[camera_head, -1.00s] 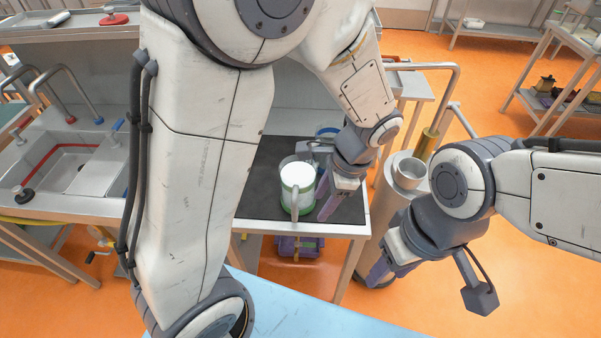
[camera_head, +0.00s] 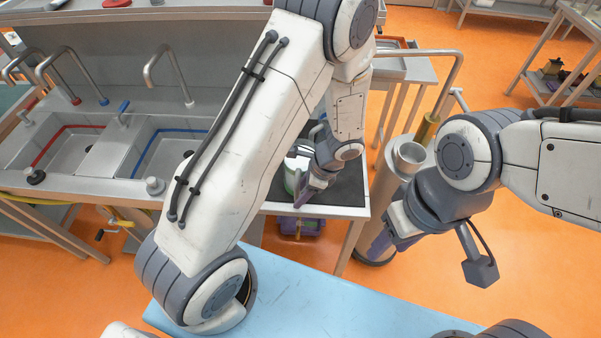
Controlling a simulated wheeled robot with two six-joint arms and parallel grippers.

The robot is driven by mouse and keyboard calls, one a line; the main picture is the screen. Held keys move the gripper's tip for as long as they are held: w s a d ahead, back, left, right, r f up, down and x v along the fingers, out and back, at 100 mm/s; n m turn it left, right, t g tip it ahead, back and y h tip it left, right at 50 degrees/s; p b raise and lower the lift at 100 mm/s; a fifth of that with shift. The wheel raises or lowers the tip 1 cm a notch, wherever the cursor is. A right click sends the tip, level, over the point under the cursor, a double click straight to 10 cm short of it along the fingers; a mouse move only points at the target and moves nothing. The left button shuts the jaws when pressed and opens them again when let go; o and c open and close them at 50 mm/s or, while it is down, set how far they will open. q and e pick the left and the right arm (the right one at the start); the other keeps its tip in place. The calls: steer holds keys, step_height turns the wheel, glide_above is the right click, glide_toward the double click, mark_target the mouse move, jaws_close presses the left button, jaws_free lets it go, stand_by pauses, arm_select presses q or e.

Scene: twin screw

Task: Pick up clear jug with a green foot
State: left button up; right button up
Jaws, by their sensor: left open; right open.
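The clear jug with a green foot (camera_head: 290,179) stands on the dark mat of the metal bench. My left arm and gripper hide much of it, and only its left part shows. My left gripper (camera_head: 307,190) is open, low at the jug's right and near side, with a purple finger in front of it. I cannot tell whether the finger touches it or where the other finger is. My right gripper (camera_head: 382,240) is open and empty, off the bench to the right, away from the jug.
A metal cylinder (camera_head: 384,185) stands right of the bench, close to my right gripper. Two sinks (camera_head: 160,160) with taps are at the left. The dark mat (camera_head: 347,188) is bare on its right side. A light blue surface (camera_head: 290,295) lies in front.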

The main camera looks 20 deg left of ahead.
arm_select(q)
steer(key=shift+x, duration=0.75)
jaws_close()
stand_by(0.9)
